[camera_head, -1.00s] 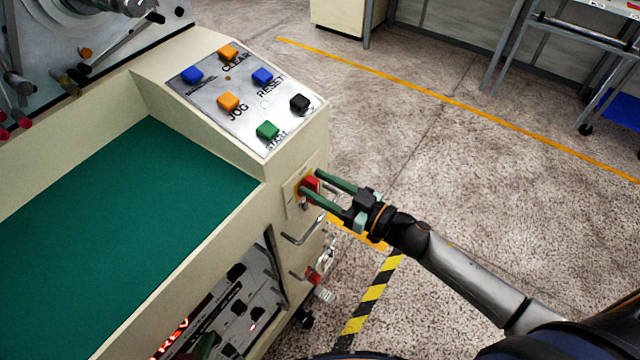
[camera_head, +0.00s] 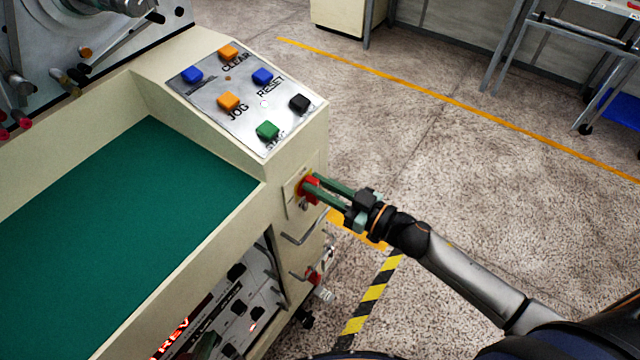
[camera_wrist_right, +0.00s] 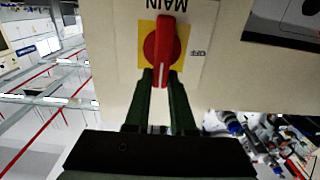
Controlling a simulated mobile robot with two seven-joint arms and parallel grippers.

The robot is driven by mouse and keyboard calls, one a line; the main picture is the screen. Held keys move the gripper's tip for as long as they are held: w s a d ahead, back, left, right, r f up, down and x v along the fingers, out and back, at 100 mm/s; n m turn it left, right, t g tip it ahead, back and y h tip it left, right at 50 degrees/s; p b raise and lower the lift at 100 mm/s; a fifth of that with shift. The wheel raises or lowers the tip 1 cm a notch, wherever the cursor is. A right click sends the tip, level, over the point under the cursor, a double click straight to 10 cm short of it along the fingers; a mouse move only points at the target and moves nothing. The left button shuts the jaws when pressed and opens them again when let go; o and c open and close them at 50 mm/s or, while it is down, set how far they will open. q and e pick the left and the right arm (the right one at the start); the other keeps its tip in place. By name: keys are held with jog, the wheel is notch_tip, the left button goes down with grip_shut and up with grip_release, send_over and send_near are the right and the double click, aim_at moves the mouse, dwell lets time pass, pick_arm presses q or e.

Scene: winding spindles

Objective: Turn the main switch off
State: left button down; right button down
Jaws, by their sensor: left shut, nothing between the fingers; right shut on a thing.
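The main switch (camera_head: 311,188) is a red rotary knob with a yellow backing plate on the end face of the cream machine. In the right wrist view the switch (camera_wrist_right: 162,45) has its handle upright in the picture, with the label MAIN upside down above and OFF to its right. My right gripper (camera_head: 318,187) has its green fingers shut on the handle; in the wrist view the fingertips (camera_wrist_right: 161,78) flank its lower end.
A sloped button panel (camera_head: 246,95) is above the switch. Metal handles (camera_head: 304,232) stick out below it, near a lower panel (camera_head: 225,312) with a lit REV display. A green work surface (camera_head: 120,215) lies to the left. The floor to the right is open.

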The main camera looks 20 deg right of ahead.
jog(key=n, duration=0.3)
jog(key=a+n, duration=0.1)
jog(key=shift+s+f+p, duration=0.15)
jog(key=shift+s+p, duration=0.2)
jog(key=n, duration=0.5)
jog(key=shift+s+a+f, duration=0.3)
jog(key=shift+a+f, duration=0.05)
jog(key=n, duration=0.1)
jog(key=n+b, duration=0.1)
jog(key=n, duration=0.1)
jog(key=f+n, duration=0.1)
jog(key=shift+s+a+n+b, duration=0.2)
jog(key=shift+a+n+b, duration=0.1)
jog(key=shift+b, duration=0.1)
jog(key=shift+f+n+b, duration=0.25)
jog(key=shift+n+b, duration=0.05)
jog(key=shift+n, duration=0.5)
jog(key=shift+f+n+b, duration=0.2)
jog(key=shift+n+b, duration=0.15)
jog(key=shift+n, duration=0.55)
pick_arm(q)
jog(key=shift+w+d+f, duration=0.5)
jog(key=shift+d+f, duration=0.15)
jog(key=shift+f, duration=0.05)
pick_arm(e)
jog(key=shift+f+n, duration=0.1)
jog(key=shift+n, duration=0.4)
